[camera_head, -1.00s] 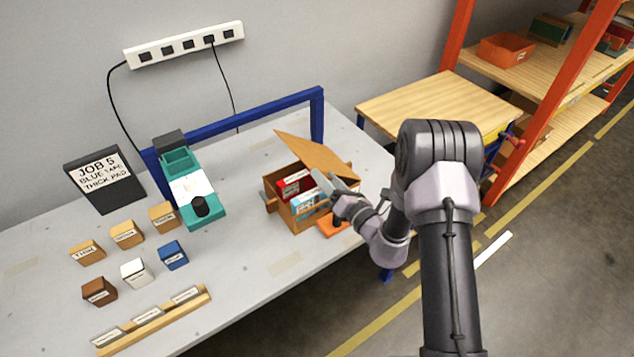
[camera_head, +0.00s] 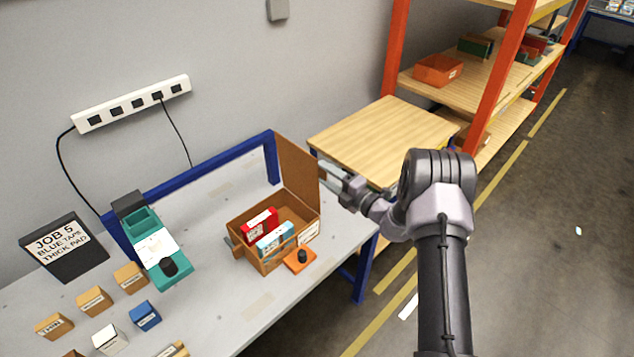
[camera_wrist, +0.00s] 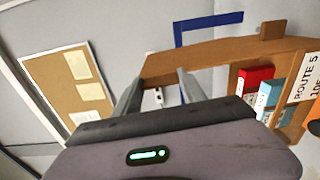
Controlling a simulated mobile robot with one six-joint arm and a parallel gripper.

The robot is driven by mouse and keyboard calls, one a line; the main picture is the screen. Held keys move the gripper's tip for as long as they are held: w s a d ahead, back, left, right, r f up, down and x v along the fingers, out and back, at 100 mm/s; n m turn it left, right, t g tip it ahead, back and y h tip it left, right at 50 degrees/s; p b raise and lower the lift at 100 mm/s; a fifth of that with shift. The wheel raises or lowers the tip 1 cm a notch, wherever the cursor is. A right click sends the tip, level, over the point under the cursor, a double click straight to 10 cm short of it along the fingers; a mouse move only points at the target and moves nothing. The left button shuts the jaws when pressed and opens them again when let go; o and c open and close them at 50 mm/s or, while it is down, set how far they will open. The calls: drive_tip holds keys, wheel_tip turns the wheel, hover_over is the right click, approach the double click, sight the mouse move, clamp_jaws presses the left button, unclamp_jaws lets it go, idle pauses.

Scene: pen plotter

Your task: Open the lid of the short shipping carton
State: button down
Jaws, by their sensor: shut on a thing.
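The short shipping carton (camera_head: 246,255) is a brown box on the grey table, with a red box (camera_head: 260,222) and a light-blue box (camera_head: 275,238) inside. Its lid (camera_head: 297,178) stands roughly upright at the carton's back right side. My gripper (camera_head: 328,170) is shut on the lid near its upper right edge. In the wrist view, the lid (camera_wrist: 215,52) runs across beyond my fingers (camera_wrist: 160,85), and the carton's inside shows at right. The contact at the fingertips is small and partly hidden.
An orange piece with a black knob (camera_head: 299,259) lies by the carton's front. A teal device (camera_head: 160,258) and small labelled blocks stand to the left. A blue frame (camera_head: 205,173) runs behind. A wooden-topped table (camera_head: 380,138) and orange-posted shelves are at the right.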

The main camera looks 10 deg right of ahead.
drive_tip(key=shift+w+d+m, duration=0.5)
drive_tip(key=shift+w+d, duration=0.1)
drive_tip(key=shift+d, duration=0.25)
drive_tip(key=c, duration=0.6)
unclamp_jaws()
drive_tip(key=shift+c, duration=0.2)
drive_tip(key=v, duration=1.7)
drive_tip(key=shift+s, duration=0.2)
drive_tip(key=shift+d, duration=0.15)
